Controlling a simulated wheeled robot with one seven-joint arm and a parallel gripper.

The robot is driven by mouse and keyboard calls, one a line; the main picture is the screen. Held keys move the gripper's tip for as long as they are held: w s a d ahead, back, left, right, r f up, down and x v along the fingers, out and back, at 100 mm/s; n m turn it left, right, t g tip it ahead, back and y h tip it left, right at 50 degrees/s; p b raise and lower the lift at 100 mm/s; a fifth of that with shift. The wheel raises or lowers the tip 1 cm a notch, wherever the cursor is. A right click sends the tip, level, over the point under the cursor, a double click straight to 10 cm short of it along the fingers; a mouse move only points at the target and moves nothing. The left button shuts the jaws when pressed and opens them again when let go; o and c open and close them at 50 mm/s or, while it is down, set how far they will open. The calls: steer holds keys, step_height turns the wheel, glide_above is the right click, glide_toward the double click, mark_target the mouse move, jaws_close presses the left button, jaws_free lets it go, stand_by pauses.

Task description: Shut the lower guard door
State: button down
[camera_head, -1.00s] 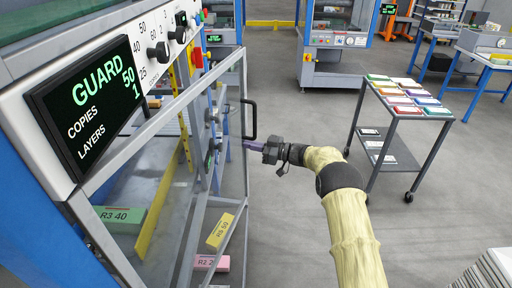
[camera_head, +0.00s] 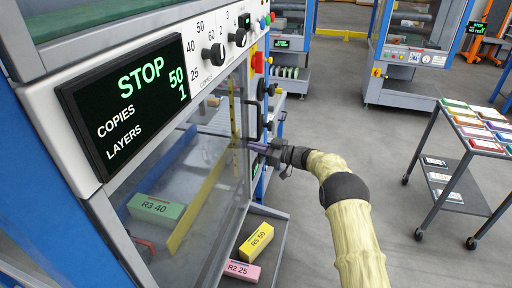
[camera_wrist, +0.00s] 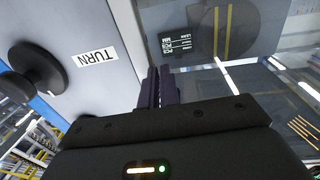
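The lower guard door (camera_head: 205,160) is a clear panel in a grey frame below the control panel. In the head view it looks in line with the machine front, with no clear gap visible. Its black handle (camera_head: 258,112) is near its far edge. My gripper (camera_head: 252,146) is at that far edge, just below the handle, its fingertips pointing at the door. In the wrist view the dark purple fingers (camera_wrist: 160,88) lie close together with nothing seen between them. Whether they touch the door is hard to tell. The display (camera_head: 130,98) reads STOP, 50 copies, 1 layer.
A green block (camera_head: 155,208) shows behind the panel. A yellow block (camera_head: 256,241) and a pink block (camera_head: 241,271) lie on a low grey shelf at the door's foot. A wheeled cart (camera_head: 460,165) stands right, with open floor between.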

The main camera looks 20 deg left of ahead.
steer(key=shift+s+a+r, duration=0.35)
steer(key=shift+a+r, duration=0.1)
steer(key=shift+a, duration=0.25)
steer(key=shift+d, duration=0.1)
steer(key=w+d, duration=0.1)
steer(key=d, duration=1.4)
steer(key=shift+w+d+f, duration=0.15)
steer(key=shift+w+f, duration=0.25)
steer(key=shift+f, duration=0.05)
